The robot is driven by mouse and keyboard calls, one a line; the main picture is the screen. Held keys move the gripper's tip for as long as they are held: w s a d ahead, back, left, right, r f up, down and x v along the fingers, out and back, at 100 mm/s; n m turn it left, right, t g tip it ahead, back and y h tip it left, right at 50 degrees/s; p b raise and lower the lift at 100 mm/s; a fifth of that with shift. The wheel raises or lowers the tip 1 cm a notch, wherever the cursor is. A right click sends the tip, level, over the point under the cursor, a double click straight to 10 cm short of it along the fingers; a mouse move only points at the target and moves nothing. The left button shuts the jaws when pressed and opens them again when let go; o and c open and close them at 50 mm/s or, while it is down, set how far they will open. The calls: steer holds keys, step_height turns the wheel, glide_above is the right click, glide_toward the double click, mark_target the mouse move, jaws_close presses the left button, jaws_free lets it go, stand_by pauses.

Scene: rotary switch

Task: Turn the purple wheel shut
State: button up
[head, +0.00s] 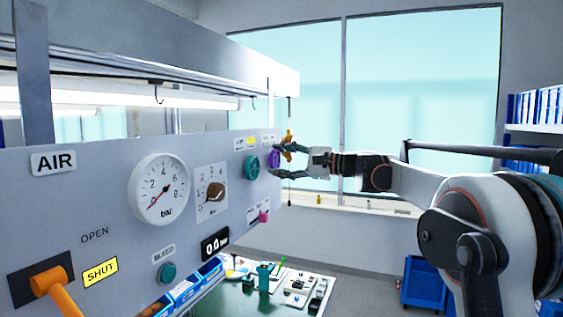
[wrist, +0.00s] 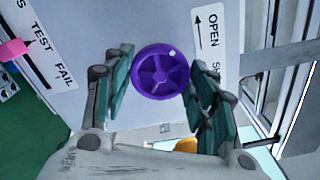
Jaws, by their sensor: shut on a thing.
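The purple wheel (wrist: 160,70) sits on the grey panel, round with spokes and one pale dot near its upper right rim. My gripper (wrist: 162,62) is shut on it, one teal-padded finger on each side of the rim. In the head view the purple wheel (head: 273,160) shows at the panel's far right end, partly behind my gripper (head: 276,160), which reaches in from the right. A white label (wrist: 208,35) beside the wheel reads OPEN with an arrow; its other word is partly hidden by a finger.
A teal wheel (head: 252,166) sits just left of the purple one. A pink knob (head: 263,216) is below, by a TEST/FAIL label. The panel also bears a gauge (head: 159,189) and an orange lever (head: 50,285). A green bench (head: 262,300) with small parts lies below.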

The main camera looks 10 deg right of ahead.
steer(key=m, duration=0.5)
steer(key=shift+m, duration=0.3)
steer(key=shift+f+m, duration=0.1)
steer(key=shift+m, duration=2.1)
steer(key=o, duration=1)
steer(key=shift+o, duration=0.2)
steer(key=v, duration=1.2)
